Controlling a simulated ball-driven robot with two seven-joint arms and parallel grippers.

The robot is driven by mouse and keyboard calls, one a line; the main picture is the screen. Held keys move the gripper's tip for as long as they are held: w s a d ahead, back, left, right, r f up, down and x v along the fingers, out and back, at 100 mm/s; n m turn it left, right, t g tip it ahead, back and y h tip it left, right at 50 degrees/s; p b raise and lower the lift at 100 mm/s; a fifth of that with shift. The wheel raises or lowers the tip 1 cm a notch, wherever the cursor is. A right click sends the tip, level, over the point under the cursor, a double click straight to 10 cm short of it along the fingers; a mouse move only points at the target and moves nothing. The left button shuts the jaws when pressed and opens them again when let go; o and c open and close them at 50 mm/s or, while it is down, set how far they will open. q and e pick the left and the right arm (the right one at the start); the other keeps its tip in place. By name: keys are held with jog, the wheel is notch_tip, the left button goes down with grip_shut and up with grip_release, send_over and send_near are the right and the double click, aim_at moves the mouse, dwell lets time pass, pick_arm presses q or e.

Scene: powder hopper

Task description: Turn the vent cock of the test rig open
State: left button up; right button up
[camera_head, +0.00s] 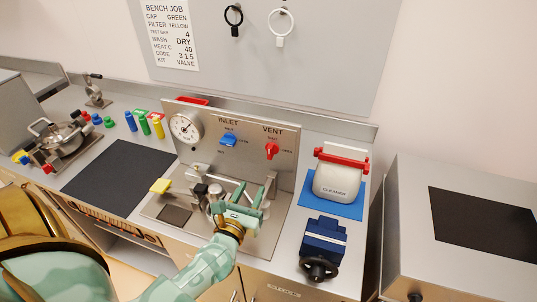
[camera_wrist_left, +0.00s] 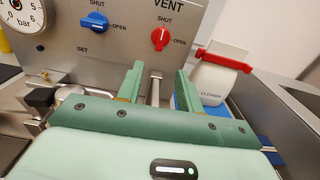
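The red vent cock (camera_head: 272,150) is on the upright steel panel of the test rig (camera_head: 200,150), under the word VENT. In the left wrist view the vent cock (camera_wrist_left: 160,39) stands roughly upright, toward SHUT, with OPEN marked to its right. My left gripper (camera_head: 254,186) is open and in front of the panel, below the vent cock and apart from it. In the left wrist view its fingers (camera_wrist_left: 157,82) are spread, with a thin metal post between them farther back. My right gripper is not in view.
The blue inlet cock (camera_head: 229,140) and a pressure gauge (camera_head: 185,128) are left of the vent cock. A white cleaner container (camera_head: 338,180) with a red top stands right, on a blue mat. A dark blue device (camera_head: 323,240) is nearer. Metal fittings crowd the rig's base.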

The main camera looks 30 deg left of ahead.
aim_at(269, 155)
pick_arm(q)
jog(key=x, duration=1.3)
jog(key=shift+w, duration=0.4)
grip_shut()
